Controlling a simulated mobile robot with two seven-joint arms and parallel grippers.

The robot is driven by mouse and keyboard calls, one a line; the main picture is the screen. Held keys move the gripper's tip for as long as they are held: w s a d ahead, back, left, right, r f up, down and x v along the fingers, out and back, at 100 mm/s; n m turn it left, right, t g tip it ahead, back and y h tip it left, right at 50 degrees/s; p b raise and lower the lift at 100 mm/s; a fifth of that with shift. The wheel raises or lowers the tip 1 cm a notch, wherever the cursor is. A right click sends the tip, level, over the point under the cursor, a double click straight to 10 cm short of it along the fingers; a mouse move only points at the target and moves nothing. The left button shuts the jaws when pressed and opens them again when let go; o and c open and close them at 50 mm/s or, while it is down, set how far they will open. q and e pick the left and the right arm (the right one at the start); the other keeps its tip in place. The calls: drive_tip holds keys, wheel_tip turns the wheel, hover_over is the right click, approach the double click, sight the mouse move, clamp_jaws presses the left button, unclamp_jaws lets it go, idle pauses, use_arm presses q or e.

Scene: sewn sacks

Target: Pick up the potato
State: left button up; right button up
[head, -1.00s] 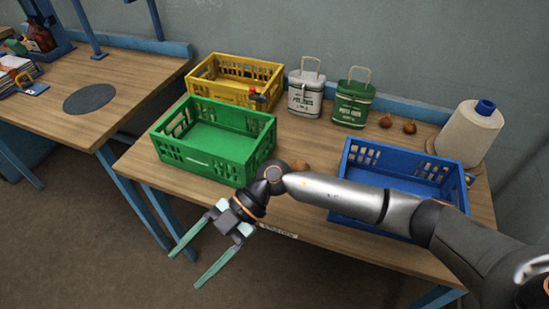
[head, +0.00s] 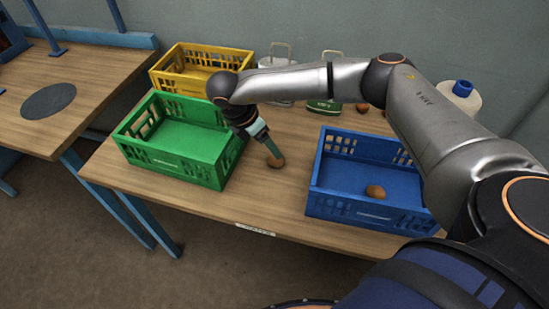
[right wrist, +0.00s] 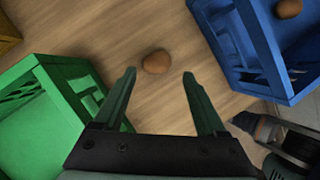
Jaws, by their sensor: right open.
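A brown potato (head: 275,161) lies on the wooden table between the green crate and the blue crate. It also shows in the right wrist view (right wrist: 156,61), just beyond the fingertips and centred between them. My right gripper (head: 268,145) points down close above this potato. Its fingers (right wrist: 159,73) are open with nothing between them. A second brown potato (head: 375,191) lies inside the blue crate (head: 335,205), and part of it shows in the right wrist view (right wrist: 288,8). My left gripper is not in view.
The green crate (head: 165,165) stands close left of my right gripper and looks empty. A yellow crate (head: 165,75) is behind it. Sacks (head: 325,106), small brown items (head: 362,107) and a white spool (head: 460,96) stand behind my arm, partly hidden. The table front (head: 240,212) is clear.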

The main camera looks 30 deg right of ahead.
sight(273, 157)
drive_tip(key=shift+a+p+x, duration=0.2)
drive_tip(key=shift+x, duration=1.6)
drive_tip(key=shift+a+p+x, duration=0.2)
drive_tip(key=shift+x, duration=1.55)
drive_tip(key=shift+w+f, duration=0.15)
drive_tip(key=shift+w, duration=0.05)
drive_tip(key=c, duration=1.1)
